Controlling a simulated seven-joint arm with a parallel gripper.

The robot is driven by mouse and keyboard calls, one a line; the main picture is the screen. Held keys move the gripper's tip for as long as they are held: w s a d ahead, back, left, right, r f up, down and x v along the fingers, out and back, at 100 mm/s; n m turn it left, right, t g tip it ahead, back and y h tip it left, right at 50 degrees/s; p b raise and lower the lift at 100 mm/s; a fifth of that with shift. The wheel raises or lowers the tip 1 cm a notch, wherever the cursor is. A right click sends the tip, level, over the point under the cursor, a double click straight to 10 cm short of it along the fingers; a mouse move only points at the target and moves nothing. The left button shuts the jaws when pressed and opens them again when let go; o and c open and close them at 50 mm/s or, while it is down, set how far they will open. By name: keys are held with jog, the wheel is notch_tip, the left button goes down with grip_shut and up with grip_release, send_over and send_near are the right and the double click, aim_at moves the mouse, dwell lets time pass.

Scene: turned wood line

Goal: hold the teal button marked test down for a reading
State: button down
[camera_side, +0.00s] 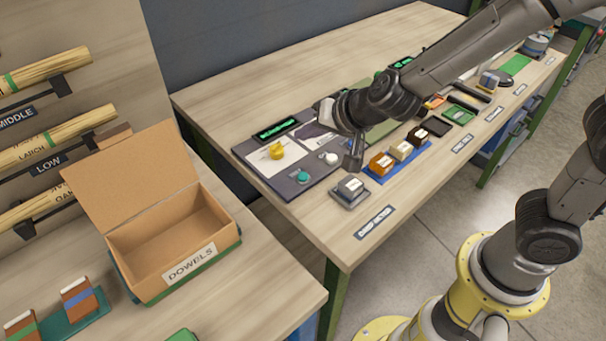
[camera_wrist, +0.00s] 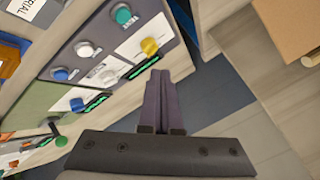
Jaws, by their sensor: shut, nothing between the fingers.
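The teal button (camera_side: 303,177) sits at the front edge of a dark grey panel (camera_side: 292,190). It also shows near the top of the wrist view (camera_wrist: 122,14), standing up from the panel; I cannot read a marking on it. A yellow knob (camera_side: 276,151) is behind it and a white button (camera_side: 331,158) to its right. My gripper (camera_side: 352,163) is shut and empty. It appears to the right of the teal button in the side view, apart from it. In the wrist view my closed fingers (camera_wrist: 162,74) point just below the yellow knob (camera_wrist: 149,46).
Orange, tan and dark blocks sit on a blue tray (camera_side: 377,176) to the right. Green displays (camera_side: 277,129) line the panel's back. An open dowels box (camera_side: 165,235) is at left.

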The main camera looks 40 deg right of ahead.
aim_at(306, 179)
jog(key=shift+f, duration=4.4)
jog(key=shift+f, duration=0.4)
jog(key=shift+f, duration=0.4)
dwell(0.7)
dwell(0.5)
jog(key=shift+r, duration=0.8)
jog(key=shift+r, duration=2.55)
